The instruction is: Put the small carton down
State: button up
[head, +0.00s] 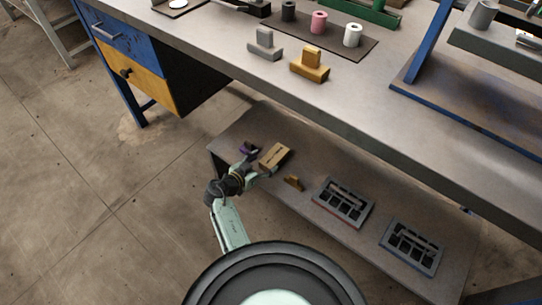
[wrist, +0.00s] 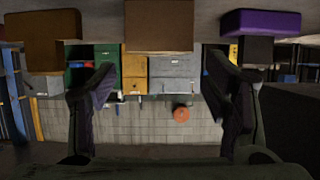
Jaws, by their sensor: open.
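The small carton (head: 275,156) is a tan box on the lower shelf in the head view, near the shelf's left part. In the wrist view, which looks upside down, a brown box (wrist: 158,25) at the top middle appears to be this carton, resting on the shelf surface. My gripper (head: 262,168) is close beside the carton, on its near left side. In the wrist view my gripper (wrist: 160,80) has its two fingers wide apart with nothing between them. The carton lies in line with the gap, seemingly beyond the fingertips; contact cannot be told.
A purple item (head: 247,148) lies left of the carton and a small yellow-brown block (head: 293,183) right of it. Two grey racks (head: 343,203) stand further right on the shelf (head: 318,175). The workbench (head: 215,50) edge overhangs the back of the shelf.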

jog(key=v, duration=0.5)
jog(key=shift+p, duration=0.3)
